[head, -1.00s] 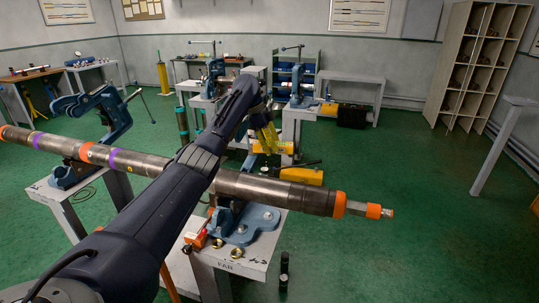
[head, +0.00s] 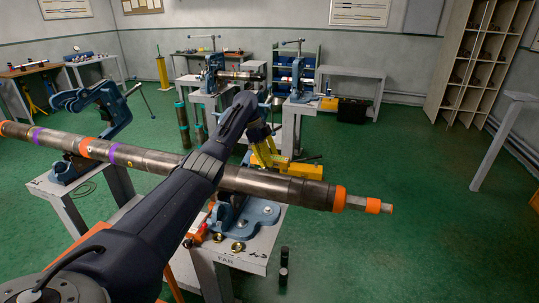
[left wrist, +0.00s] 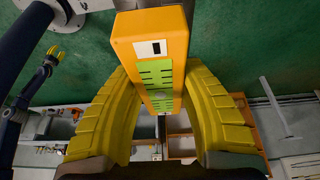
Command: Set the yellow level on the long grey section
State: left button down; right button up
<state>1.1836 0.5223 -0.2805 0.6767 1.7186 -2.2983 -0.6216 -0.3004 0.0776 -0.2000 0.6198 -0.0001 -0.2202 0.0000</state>
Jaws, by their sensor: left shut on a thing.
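The yellow level (left wrist: 148,24), with a green striped face and a small white-and-black window, is clamped between the yellow fingers of my left gripper (left wrist: 158,110) in the left wrist view. In the head view my left gripper (head: 264,150) reaches over the long grey section (head: 258,181) to its far side, fingers down. The level is hard to separate there from yellow shapes behind. The grey section is a long dark pipe with orange and purple bands, lying roughly level in blue vises. A small yellow-tipped gripper, seemingly my right one (left wrist: 52,55), shows at left in the wrist view.
A blue vise (head: 90,110) holds the pipe at left; another vise base (head: 255,214) stands on the near table (head: 240,262). A yellow case (head: 300,171) lies beyond the pipe.

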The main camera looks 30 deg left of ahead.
aim_at(269, 174)
pick_arm(q)
jog(key=shift+f, duration=1.6)
jog(key=shift+a+f, duration=0.1)
jog(key=shift+f, duration=0.5)
dwell(1.0)
jog(key=c, duration=0.8)
grip_release()
jog(key=shift+r, duration=3.45)
